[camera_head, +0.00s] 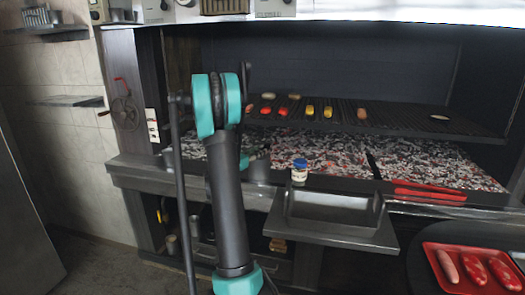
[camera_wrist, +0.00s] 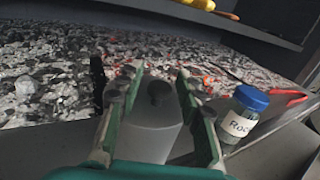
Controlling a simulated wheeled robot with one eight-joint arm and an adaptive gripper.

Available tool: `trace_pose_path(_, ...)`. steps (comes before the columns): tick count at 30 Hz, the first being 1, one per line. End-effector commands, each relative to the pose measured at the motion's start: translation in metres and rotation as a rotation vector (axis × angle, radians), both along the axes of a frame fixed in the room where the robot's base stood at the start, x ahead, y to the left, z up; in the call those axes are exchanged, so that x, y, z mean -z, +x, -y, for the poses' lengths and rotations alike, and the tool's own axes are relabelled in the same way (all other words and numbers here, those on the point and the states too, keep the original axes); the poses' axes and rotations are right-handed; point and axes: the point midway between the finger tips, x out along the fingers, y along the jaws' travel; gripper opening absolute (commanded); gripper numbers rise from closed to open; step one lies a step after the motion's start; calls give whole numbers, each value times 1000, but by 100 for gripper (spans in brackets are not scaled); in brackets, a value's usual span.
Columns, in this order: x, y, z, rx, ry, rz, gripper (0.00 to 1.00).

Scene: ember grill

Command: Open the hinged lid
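In the wrist view, my gripper (camera_wrist: 157,78) has its two teal-and-grey fingers apart, one on each side of a smooth grey piece with a round black knob (camera_wrist: 159,93). This piece may be the hinged lid, but no hinge shows. I cannot tell whether the fingers touch it. In the head view, my arm (camera_head: 224,190) reaches to the front ledge of the grill and largely hides my gripper and the grey piece.
A blue-capped jar (camera_wrist: 245,112) stands close to the right finger. Glowing coals (camera_head: 320,152) lie behind the ledge, under a rack (camera_head: 390,116) with sausages and peppers. Red tongs (camera_head: 430,192), a grey open-topped tray (camera_head: 330,228) and a red tray of sausages (camera_head: 432,258) are to the right.

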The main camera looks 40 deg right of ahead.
Motion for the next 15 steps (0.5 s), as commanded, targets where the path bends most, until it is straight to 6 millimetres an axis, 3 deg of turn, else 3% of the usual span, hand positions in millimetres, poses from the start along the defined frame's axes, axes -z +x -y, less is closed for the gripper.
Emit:
trace_pose_path(6, 0, 7, 27, 0, 0, 0, 36)
trace_pose_path(15, 0, 9, 34, -1, 0, 0, 36)
